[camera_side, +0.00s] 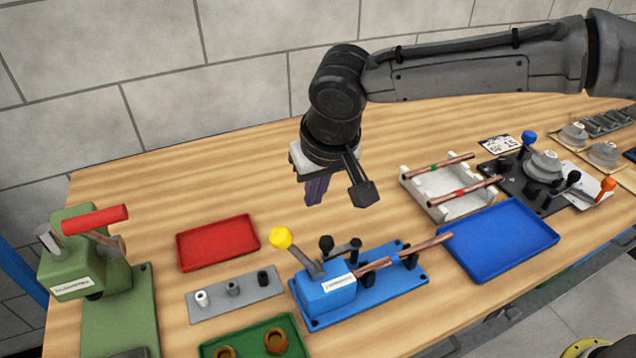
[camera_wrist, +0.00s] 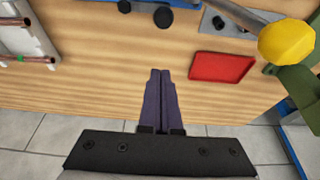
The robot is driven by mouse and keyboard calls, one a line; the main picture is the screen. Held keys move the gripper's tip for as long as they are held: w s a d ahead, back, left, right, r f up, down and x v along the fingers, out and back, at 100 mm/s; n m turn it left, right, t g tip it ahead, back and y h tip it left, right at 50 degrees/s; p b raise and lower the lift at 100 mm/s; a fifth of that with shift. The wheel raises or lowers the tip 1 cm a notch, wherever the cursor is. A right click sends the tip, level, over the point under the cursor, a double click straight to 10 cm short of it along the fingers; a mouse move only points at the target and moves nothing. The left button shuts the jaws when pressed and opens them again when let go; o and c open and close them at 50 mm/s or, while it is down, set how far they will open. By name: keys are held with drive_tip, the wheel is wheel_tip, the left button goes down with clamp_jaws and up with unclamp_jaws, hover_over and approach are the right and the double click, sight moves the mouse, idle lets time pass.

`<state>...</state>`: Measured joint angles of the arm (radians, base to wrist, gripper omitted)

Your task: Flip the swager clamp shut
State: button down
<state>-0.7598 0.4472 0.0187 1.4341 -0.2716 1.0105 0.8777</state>
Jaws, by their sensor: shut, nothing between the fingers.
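The blue swager (camera_side: 328,292) stands on a blue base plate at the front middle, with a yellow-knobbed lever (camera_side: 282,238) at its left. Black clamp knobs (camera_side: 326,243) rise behind its body; I cannot tell exactly how the clamp sits. A copper tube (camera_side: 428,244) runs along the swager and out to the right. My gripper (camera_side: 314,198) is shut and empty, fingers down, above the table behind the swager. In the wrist view its purple fingers (camera_wrist: 161,75) are together, just short of a black knob (camera_wrist: 162,18); the yellow knob (camera_wrist: 287,42) looms at the right.
A red tray (camera_side: 217,242) and a grey plate with small pegs (camera_side: 233,295) lie left of the swager. A green lever tool (camera_side: 85,260) stands far left. A blue tray (camera_side: 500,240) and a white rack with tubes (camera_side: 440,190) are right. Bare wood lies behind.

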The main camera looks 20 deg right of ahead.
drive_tip(key=shift+s+f, duration=0.4)
drive_tip(key=shift+f, duration=0.4)
drive_tip(key=shift+s+f, duration=0.4)
drive_tip(key=shift+f, duration=0.35)
drive_tip(key=shift+s+f, duration=0.4)
drive_tip(key=shift+f, duration=0.4)
